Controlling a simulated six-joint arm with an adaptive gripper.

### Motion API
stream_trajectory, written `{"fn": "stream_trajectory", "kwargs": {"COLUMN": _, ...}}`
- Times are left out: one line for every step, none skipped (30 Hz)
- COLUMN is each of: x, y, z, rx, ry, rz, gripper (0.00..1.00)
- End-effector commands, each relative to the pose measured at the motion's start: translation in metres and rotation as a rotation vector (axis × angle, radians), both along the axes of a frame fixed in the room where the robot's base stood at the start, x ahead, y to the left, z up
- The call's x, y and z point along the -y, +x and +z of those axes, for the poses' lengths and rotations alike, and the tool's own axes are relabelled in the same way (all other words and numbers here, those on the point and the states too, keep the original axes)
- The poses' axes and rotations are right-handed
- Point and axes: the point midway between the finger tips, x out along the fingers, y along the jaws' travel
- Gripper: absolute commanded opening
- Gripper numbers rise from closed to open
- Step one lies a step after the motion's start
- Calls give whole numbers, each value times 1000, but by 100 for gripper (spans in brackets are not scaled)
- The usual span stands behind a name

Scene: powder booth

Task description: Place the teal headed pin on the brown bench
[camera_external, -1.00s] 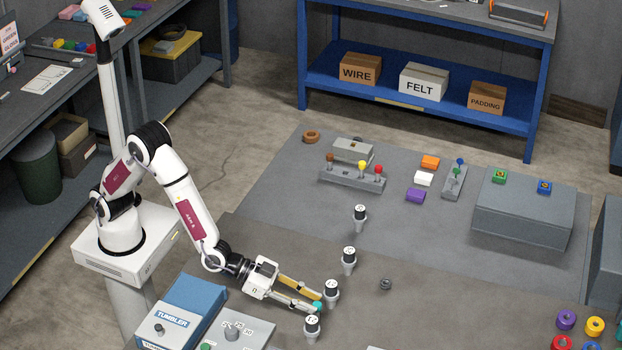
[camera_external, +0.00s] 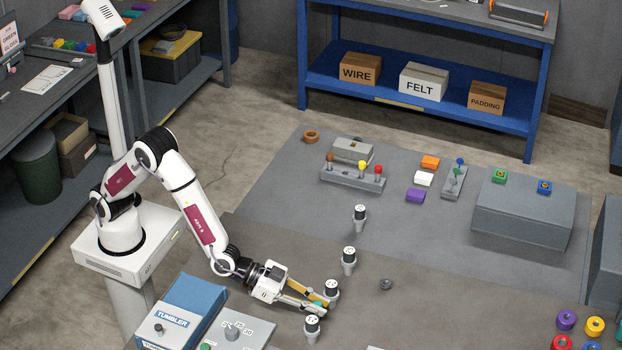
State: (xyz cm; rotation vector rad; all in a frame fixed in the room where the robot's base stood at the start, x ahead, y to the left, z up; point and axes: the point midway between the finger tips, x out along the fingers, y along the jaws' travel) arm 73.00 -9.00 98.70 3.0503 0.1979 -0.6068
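A small teal spot, the head of the teal headed pin (camera_external: 317,305), shows between the fingers of my gripper (camera_external: 324,306). The rest of the pin is hidden. The gripper is low at the near left of the brown bench (camera_external: 430,318), between two black-and-white topped posts. Its fingers lie close together around the teal head; I cannot tell whether they grip it.
Posts with black-and-white tops stand close to the gripper, one behind its tips (camera_external: 332,288) and one in front (camera_external: 312,327). Another (camera_external: 348,258) stands behind. A dark ring (camera_external: 386,284) lies to the right. A blue tumbler box (camera_external: 188,308) is at lower left.

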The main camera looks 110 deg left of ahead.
Motion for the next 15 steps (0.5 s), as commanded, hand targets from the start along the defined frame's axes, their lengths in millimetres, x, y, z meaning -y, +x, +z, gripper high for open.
{"fn": "stream_trajectory", "kwargs": {"x": 0, "y": 0, "z": 0, "rx": 0, "ry": 0, "rz": 0, "gripper": 0}}
{"fn": "stream_trajectory", "kwargs": {"x": 0, "y": 0, "z": 0, "rx": 0, "ry": 0, "rz": 0, "gripper": 0}}
{"fn": "stream_trajectory", "kwargs": {"x": 0, "y": 0, "z": 0, "rx": 1, "ry": 0, "rz": 0, "gripper": 0}}
{"fn": "stream_trajectory", "kwargs": {"x": 0, "y": 0, "z": 0, "rx": 1, "ry": 0, "rz": 0, "gripper": 0}}
{"fn": "stream_trajectory", "kwargs": {"x": 0, "y": 0, "z": 0, "rx": 1, "ry": 0, "rz": 0, "gripper": 0}}
{"fn": "stream_trajectory", "kwargs": {"x": 0, "y": 0, "z": 0, "rx": 1, "ry": 0, "rz": 0, "gripper": 0}}
{"fn": "stream_trajectory", "kwargs": {"x": 0, "y": 0, "z": 0, "rx": 1, "ry": 0, "rz": 0, "gripper": 0}}
{"fn": "stream_trajectory", "kwargs": {"x": 0, "y": 0, "z": 0, "rx": 1, "ry": 0, "rz": 0, "gripper": 0}}
{"fn": "stream_trajectory", "kwargs": {"x": 0, "y": 0, "z": 1, "rx": 1, "ry": 0, "rz": 0, "gripper": 0}}
{"fn": "stream_trajectory", "kwargs": {"x": 0, "y": 0, "z": 1, "rx": 1, "ry": 0, "rz": 0, "gripper": 0}}
{"fn": "stream_trajectory", "kwargs": {"x": 0, "y": 0, "z": 1, "rx": 1, "ry": 0, "rz": 0, "gripper": 0}}
{"fn": "stream_trajectory", "kwargs": {"x": 0, "y": 0, "z": 2, "rx": 1, "ry": 0, "rz": 0, "gripper": 0}}
{"fn": "stream_trajectory", "kwargs": {"x": 0, "y": 0, "z": 3, "rx": 1, "ry": 0, "rz": 0, "gripper": 0}}
{"fn": "stream_trajectory", "kwargs": {"x": 0, "y": 0, "z": 4, "rx": 1, "ry": 0, "rz": 0, "gripper": 0}}
{"fn": "stream_trajectory", "kwargs": {"x": 0, "y": 0, "z": 6, "rx": 1, "ry": 0, "rz": 0, "gripper": 0}}
